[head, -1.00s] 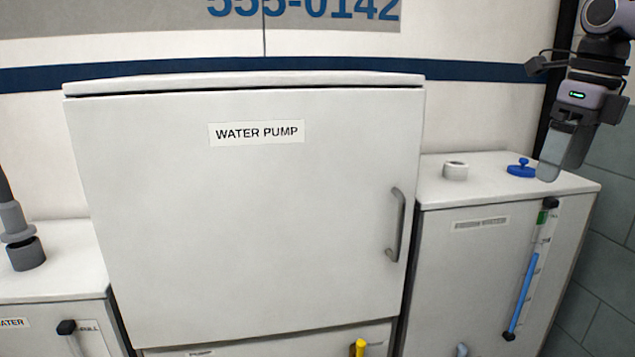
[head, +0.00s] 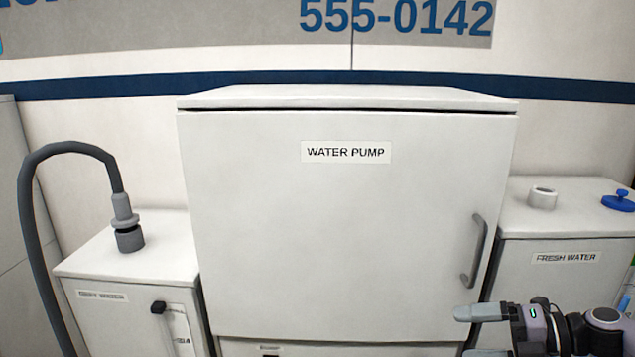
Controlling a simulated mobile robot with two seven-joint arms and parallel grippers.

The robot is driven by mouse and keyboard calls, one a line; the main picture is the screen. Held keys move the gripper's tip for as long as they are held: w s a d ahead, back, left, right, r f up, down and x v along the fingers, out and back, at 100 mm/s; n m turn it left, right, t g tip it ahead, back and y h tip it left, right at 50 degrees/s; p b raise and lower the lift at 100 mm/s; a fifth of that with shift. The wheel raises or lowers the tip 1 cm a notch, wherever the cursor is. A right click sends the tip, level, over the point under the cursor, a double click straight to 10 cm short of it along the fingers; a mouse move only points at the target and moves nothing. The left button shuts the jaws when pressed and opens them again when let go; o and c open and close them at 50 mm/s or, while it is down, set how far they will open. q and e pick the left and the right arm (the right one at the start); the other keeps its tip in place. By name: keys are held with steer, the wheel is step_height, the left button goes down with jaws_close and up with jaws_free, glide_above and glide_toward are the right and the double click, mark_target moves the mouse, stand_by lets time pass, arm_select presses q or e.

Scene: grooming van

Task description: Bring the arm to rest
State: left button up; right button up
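My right gripper (head: 474,332) is at the lower right of the head view, pointing left in front of the white water pump cabinet. One pale finger is clear and a second shows at the bottom edge, with a gap between them. Nothing shows between the fingers. The fingers are below the cabinet's door handle (head: 475,250); I cannot tell how far they are from the door. My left gripper is out of view.
The water pump cabinet (head: 330,230) is shut. At the right is the fresh water tank (head: 560,220) with a blue cap (head: 620,201). At the left is the grey water tank (head: 130,265) with a dark hose (head: 28,215) on top.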

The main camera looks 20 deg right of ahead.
steer(key=s+a+f+m+t+h+p, duration=0.1)
steer(key=s+a+f+m+h, duration=0.3)
steer(key=m, duration=0.9)
steer(key=s+a+f+m+t+h+p, duration=0.1)
steer(key=s+a+f+m+h+p, duration=0.2)
steer(key=s+a+f+m, duration=0.6)
steer(key=a+f+m+h, duration=0.2)
steer(key=a+f+m, duration=0.2)
steer(key=shift+a+f, duration=0.2)
steer(key=shift+s+a+f+m, duration=0.2)
steer(key=shift+s+a+m, duration=0.15)
steer(key=shift+a+m, duration=0.05)
steer(key=shift+c, duration=0.3)
